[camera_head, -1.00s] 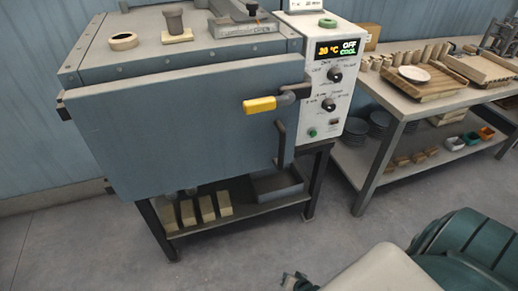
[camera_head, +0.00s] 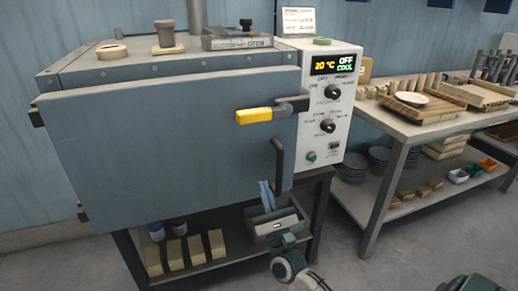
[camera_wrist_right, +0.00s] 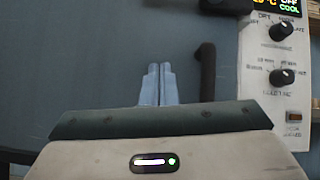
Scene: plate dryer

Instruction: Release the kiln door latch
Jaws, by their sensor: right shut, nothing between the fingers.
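The kiln door (camera_head: 165,140) is a flat blue-grey panel and looks shut. Its latch has a yellow grip (camera_head: 254,116) pointing left, roughly level, on a dark pivot (camera_head: 292,104) at the door's right edge. A dark vertical door handle (camera_head: 278,165) sits below the latch. My right gripper (camera_head: 266,188) is shut and empty, pointing up, low in front of the door, below the latch and just left of the handle. In the right wrist view its fingers (camera_wrist_right: 157,83) are together, with the handle (camera_wrist_right: 207,72) to their right. My left gripper is not in view.
The control panel (camera_head: 333,95) right of the door reads 20 °C, OFF, COOL. A stand (camera_head: 318,225) under the kiln holds blocks (camera_head: 196,249) and a grey bin (camera_head: 276,232). A workbench (camera_head: 405,125) stands at right. Floor in front is clear.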

